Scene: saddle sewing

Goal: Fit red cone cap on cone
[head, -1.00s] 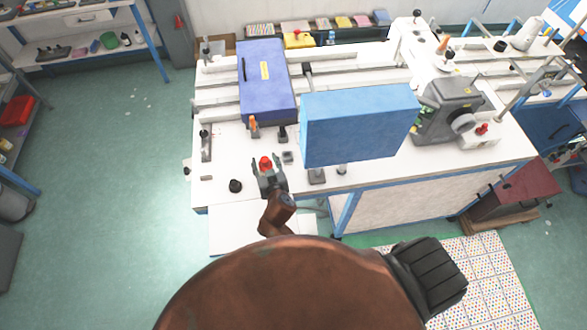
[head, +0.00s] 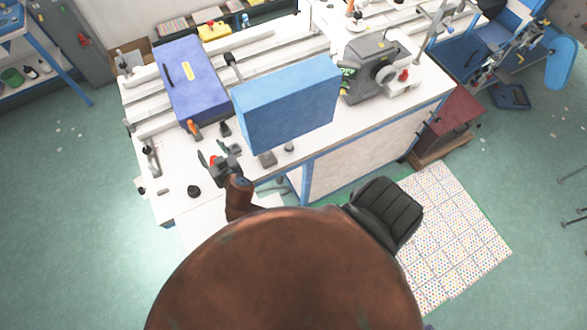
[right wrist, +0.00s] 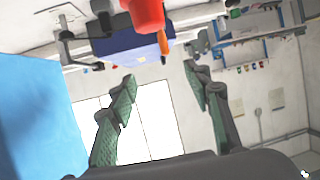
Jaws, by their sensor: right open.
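A small red cap (head: 213,160) shows at my right gripper (head: 220,161), near the front edge of the white table. In the right wrist view the red cap (right wrist: 148,14) is cut off by the top edge. There my right gripper (right wrist: 160,76) is open, its two green-padded fingers spread wide with nothing between the tips. The cap appears beyond the fingertips, apart from both. An orange, pointed piece (head: 193,128) stands by the purple box; it also shows in the wrist view (right wrist: 163,46). I cannot tell which piece is the cone. My left gripper is out of view.
A purple box (head: 190,80) lies on the table (head: 166,205) behind the gripper. A large blue panel (head: 288,105) stands close to its right. A black knob (head: 193,191) is at the front left. A grey machine (head: 377,68) stands farther right.

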